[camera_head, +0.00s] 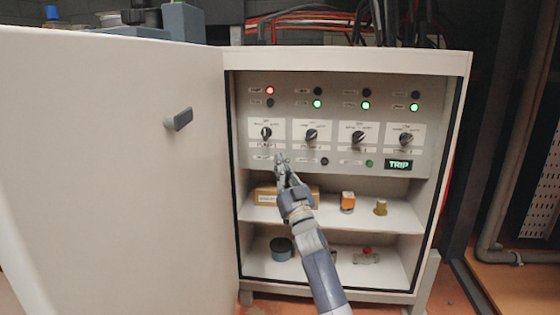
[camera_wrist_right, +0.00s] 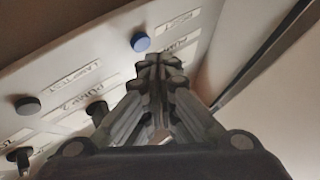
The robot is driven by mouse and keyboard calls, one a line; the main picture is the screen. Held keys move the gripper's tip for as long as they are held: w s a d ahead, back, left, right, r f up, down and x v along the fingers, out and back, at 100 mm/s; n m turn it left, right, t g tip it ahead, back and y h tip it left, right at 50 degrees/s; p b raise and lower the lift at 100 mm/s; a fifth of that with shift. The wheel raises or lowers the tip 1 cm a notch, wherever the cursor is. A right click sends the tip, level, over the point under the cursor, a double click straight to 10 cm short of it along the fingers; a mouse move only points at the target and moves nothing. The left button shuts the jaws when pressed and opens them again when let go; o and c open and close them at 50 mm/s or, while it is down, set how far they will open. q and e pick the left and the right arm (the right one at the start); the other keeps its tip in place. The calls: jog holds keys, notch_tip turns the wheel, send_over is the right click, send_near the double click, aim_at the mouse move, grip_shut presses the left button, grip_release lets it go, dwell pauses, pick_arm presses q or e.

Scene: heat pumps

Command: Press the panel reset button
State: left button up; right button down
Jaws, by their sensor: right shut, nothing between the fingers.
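The control panel (camera_head: 300,95) is inside the open cabinet. In the right wrist view, a round blue button (camera_wrist_right: 140,42) sits beside a label (camera_wrist_right: 178,25) that seems to read RESET. In the head view this button is hidden behind my right gripper (camera_head: 281,158). My right gripper is shut and empty at the panel's lower left, below the first knob. In the right wrist view its fingertips (camera_wrist_right: 160,65) are close to the blue button, which shows just past them to the upper left. I cannot tell whether they touch. My left gripper is not in view.
A dark button (camera_wrist_right: 28,105) is by the LAMP TEST label. Several knobs (camera_head: 311,136) and lamps (camera_head: 270,90), one red, are above. A TRIP display (camera_head: 398,165) is lit. The open door (camera_head: 120,180) stands left. Shelves (camera_head: 335,212) below hold small parts.

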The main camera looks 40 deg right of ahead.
jog(key=shift+w+d, duration=0.1)
dwell(0.3)
jog(key=shift+w+d, duration=0.15)
jog(key=shift+d, duration=0.05)
jog(key=shift+w+d, duration=0.2)
jog(key=shift+d, duration=0.05)
dwell(0.6)
dwell(0.4)
jog(key=shift+s+a+p, duration=0.45)
jog(key=shift+a+p, duration=0.1)
jog(key=shift+p, duration=0.2)
jog(key=shift+a, duration=0.1)
